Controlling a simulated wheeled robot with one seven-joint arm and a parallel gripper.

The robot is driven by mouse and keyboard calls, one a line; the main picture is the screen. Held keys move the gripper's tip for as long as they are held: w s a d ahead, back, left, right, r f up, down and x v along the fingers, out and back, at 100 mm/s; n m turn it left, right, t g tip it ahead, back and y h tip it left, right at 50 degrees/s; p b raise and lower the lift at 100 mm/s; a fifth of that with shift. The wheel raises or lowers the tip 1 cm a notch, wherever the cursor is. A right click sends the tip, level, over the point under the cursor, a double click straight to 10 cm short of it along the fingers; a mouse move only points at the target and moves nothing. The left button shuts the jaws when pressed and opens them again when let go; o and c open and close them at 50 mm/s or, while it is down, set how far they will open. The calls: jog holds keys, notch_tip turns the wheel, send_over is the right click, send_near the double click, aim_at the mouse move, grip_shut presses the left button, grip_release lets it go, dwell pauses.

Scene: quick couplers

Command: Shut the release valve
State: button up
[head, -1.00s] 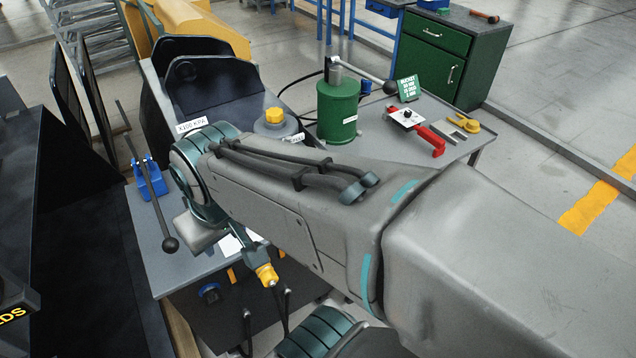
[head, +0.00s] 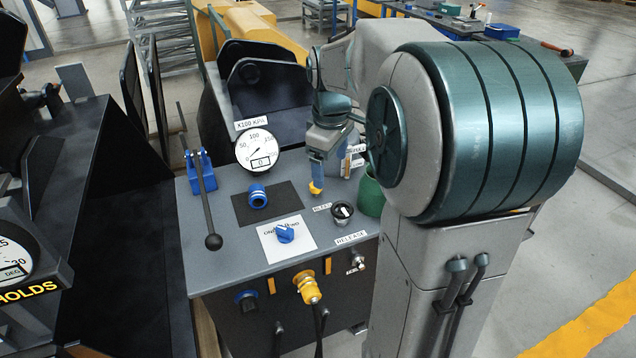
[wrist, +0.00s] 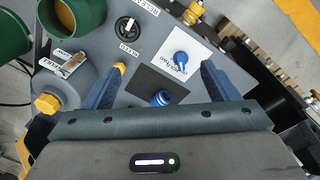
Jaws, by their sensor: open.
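A round black knob with a white pointer (head: 342,211) sits on the grey bench top, between a RELEASE label (head: 351,237) and a smaller label that looks like BLEED (head: 322,207). The knob also shows in the wrist view (wrist: 127,26), above the left finger. I cannot tell for sure which label belongs to it. My gripper (head: 330,180) points down above the bench, behind and left of the knob in the head view. In the wrist view my gripper (wrist: 163,67) is open and empty, its blue fingers wide apart, touching nothing visible.
A dial gauge (head: 257,150) reads 0. A blue selector (head: 285,232) on a white plate, a blue coupling (head: 257,193) and a long lever (head: 207,200) stand to the left. A yellow coupler (head: 307,287) is on the front panel. A green canister (head: 371,193) is right of the knob.

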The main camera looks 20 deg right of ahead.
aim_at(343, 207)
jog(key=w+d+f+n+g+b, duration=0.1)
jog(key=w+d+f+n+b, duration=0.25)
jog(key=w+d+f, duration=0.4)
jog(key=shift+y, duration=0.3)
notch_tip(343, 207, down, 14)
jog(key=c, duration=1)
